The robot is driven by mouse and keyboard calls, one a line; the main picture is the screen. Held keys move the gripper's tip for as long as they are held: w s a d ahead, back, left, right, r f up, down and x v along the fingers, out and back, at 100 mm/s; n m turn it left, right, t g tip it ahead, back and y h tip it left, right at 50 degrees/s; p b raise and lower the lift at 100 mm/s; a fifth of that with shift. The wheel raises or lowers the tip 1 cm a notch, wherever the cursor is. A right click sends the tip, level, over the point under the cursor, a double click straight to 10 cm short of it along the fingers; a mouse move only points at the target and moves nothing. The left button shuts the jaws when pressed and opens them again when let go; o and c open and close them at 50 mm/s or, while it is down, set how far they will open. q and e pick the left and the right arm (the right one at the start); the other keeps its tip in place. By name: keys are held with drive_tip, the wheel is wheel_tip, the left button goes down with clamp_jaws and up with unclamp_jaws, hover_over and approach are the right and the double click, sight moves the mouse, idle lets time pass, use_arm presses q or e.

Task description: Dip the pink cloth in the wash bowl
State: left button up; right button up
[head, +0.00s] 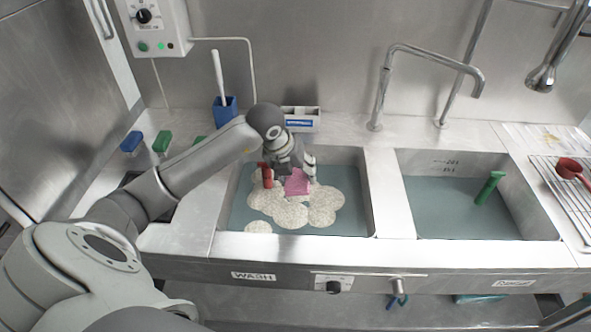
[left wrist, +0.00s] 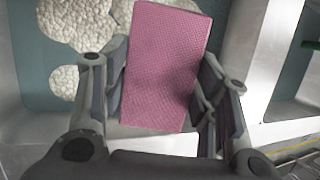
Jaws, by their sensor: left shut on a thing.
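The pink cloth (head: 297,183) is in my left gripper (head: 289,172), over the foam in the wash bowl (head: 358,205). The wash bowl is the left basin, labelled WASH, with blue-grey water and patches of pale foam. In the left wrist view, the cloth (left wrist: 163,60) is a flat textured rectangle between the two fingers of my left gripper (left wrist: 162,85), which is shut on it. Foam shows behind the cloth there. I cannot tell whether the cloth's lower edge touches the water. My right gripper is not in view.
A red object (head: 267,176) stands in the wash bowl beside my left gripper. The right basin (head: 450,222) holds water and a green object (head: 489,188). Taps (head: 381,95) rise behind. A blue holder (head: 225,109) and white box (head: 300,119) stand behind the wash bowl.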

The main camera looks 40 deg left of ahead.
use_arm(q)
wheel_tip(320, 180, down, 16)
drive_tip(key=b, duration=1.1)
drive_tip(key=shift+a+r, duration=0.15)
drive_tip(key=shift+r, duration=0.05)
drive_tip(key=shift+r+p, duration=5.45)
drive_tip(key=shift+r, duration=3)
